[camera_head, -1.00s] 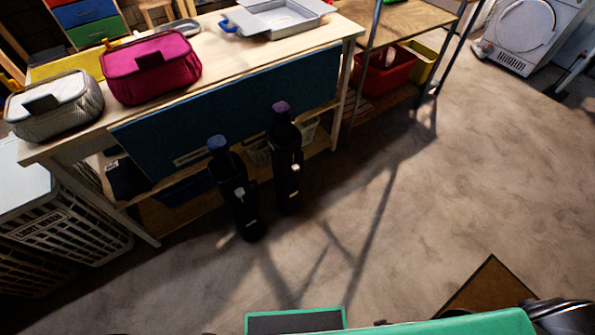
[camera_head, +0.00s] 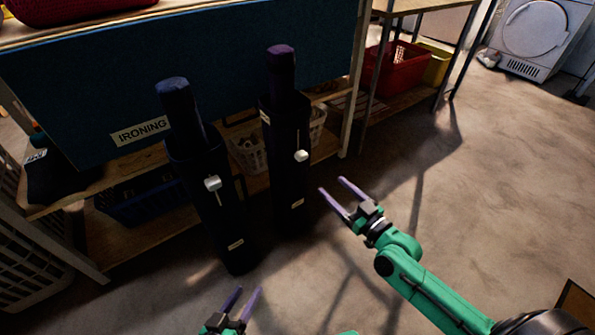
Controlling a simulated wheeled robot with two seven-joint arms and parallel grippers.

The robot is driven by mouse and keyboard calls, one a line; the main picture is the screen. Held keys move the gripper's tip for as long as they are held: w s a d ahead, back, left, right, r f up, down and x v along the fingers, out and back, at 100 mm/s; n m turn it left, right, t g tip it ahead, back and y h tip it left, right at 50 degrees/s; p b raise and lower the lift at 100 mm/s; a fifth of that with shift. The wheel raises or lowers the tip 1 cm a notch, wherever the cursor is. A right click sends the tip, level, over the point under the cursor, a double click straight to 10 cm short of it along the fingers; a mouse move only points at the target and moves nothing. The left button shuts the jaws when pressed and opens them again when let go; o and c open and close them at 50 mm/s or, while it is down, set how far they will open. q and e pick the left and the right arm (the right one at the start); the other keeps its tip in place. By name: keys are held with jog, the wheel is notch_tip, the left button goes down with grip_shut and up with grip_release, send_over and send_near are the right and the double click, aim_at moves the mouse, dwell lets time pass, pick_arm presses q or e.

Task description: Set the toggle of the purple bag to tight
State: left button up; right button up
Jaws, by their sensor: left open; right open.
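The purple bag (camera_head: 289,179) is a tall dark bag standing upright on the floor, with a rolled purple end (camera_head: 281,62) showing at its top. Its white toggle (camera_head: 301,156) sits on the upper front of the bag. A similar bag (camera_head: 213,200) with a blue top stands to its left and has its own white toggle (camera_head: 212,183). My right gripper (camera_head: 331,185) is open and empty, to the right of the purple bag and lower than its toggle. My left gripper (camera_head: 248,291) is open and empty at the bottom, in front of the blue-topped bag.
A red bin (camera_head: 390,68) is on a rack to the right.

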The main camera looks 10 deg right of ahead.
aim_at(304, 158)
jog(key=b+x, duration=0.1)
jog(key=x, duration=1.3)
jog(key=shift+d+r, duration=0.1)
jog(key=shift+c, duration=0.3)
grip_shut()
jog(key=shift+r, duration=0.1)
